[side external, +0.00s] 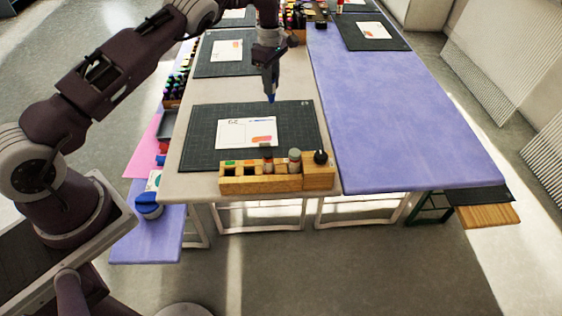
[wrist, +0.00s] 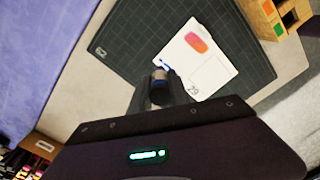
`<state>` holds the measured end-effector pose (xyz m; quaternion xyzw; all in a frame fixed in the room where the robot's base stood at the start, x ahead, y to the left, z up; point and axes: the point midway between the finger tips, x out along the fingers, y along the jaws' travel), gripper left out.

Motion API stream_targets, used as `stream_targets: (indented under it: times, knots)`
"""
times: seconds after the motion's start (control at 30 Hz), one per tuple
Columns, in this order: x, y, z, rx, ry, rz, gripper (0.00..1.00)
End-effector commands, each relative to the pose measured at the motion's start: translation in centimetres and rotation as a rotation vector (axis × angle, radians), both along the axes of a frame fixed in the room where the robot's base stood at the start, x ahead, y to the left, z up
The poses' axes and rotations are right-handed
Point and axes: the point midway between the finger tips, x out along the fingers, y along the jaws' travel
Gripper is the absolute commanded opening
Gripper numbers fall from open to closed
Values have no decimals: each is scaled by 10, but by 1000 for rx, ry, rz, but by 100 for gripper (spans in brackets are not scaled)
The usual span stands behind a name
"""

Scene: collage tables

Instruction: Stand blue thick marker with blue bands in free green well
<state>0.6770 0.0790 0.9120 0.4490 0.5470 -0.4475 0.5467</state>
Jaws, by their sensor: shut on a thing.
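My gripper (side external: 270,88) is shut on the blue marker (side external: 271,99) and holds it above the far right part of the cutting mat. In the wrist view the marker (wrist: 160,92) sits between the fingers, seen nearly end-on, with a dark band and a pale end; its other bands are hard to make out. The wooden block with wells (side external: 240,186) stands at the table's front edge, apart from the gripper. Its leftmost well has a green label (side external: 229,163) and shows no marker standing in it. The green label also shows in the wrist view (wrist: 278,30).
Beside the green well is an orange-labelled well (side external: 250,162). Two capped items (side external: 267,158) (side external: 294,159) and a black knob (side external: 320,157) stand further right. A printed card (side external: 247,132) lies on the dark mat (side external: 200,140). The purple table (side external: 400,130) is mostly clear.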

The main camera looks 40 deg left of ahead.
Motion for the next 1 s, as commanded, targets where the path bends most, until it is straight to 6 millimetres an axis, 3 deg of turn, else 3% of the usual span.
stream_targets:
  times: [0.13,0.27,0.6,0.7,0.8,1.0]
  knots:
    - [-12,-4,16,-1,-18,81,0]
    - [-47,-15,35,0,-37,201,0]
    - [-201,-72,54,-5,-18,371,0]
    - [-232,-81,55,-4,-9,381,0]
    - [-248,-86,54,-2,-2,386,0]
    - [-253,-87,41,-1,2,387,0]
